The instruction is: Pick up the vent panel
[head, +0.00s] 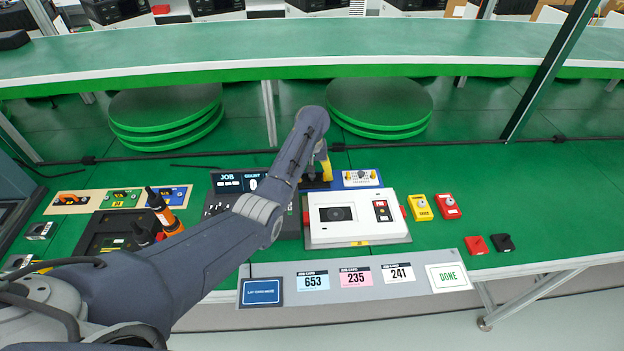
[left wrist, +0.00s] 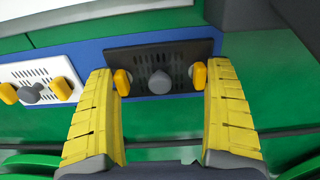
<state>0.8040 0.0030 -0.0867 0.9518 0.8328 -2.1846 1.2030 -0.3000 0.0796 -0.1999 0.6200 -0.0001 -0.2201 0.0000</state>
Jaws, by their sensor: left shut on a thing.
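A dark vent panel (left wrist: 140,58) with rows of slots, a grey central knob and a yellow knob on each side is in the left wrist view, in front of a blue strip. My left gripper (left wrist: 161,80) has its yellow fingers set wide apart, at the outer sides of the two yellow knobs, and is shut on this panel. In the head view my left gripper (head: 322,170) is behind the white box, and the arm hides most of the dark panel. A white vent panel (left wrist: 37,75) of similar shape lies to its left in the wrist view. My right gripper is not in view.
The white box (head: 357,230) stands just in front of the gripper. A yellow block (head: 420,207) and a red block (head: 447,206) are to its right. Card strip (head: 425,277) runs along the front edge. Green discs (head: 380,105) are stacked behind. Green bench at right is mostly clear.

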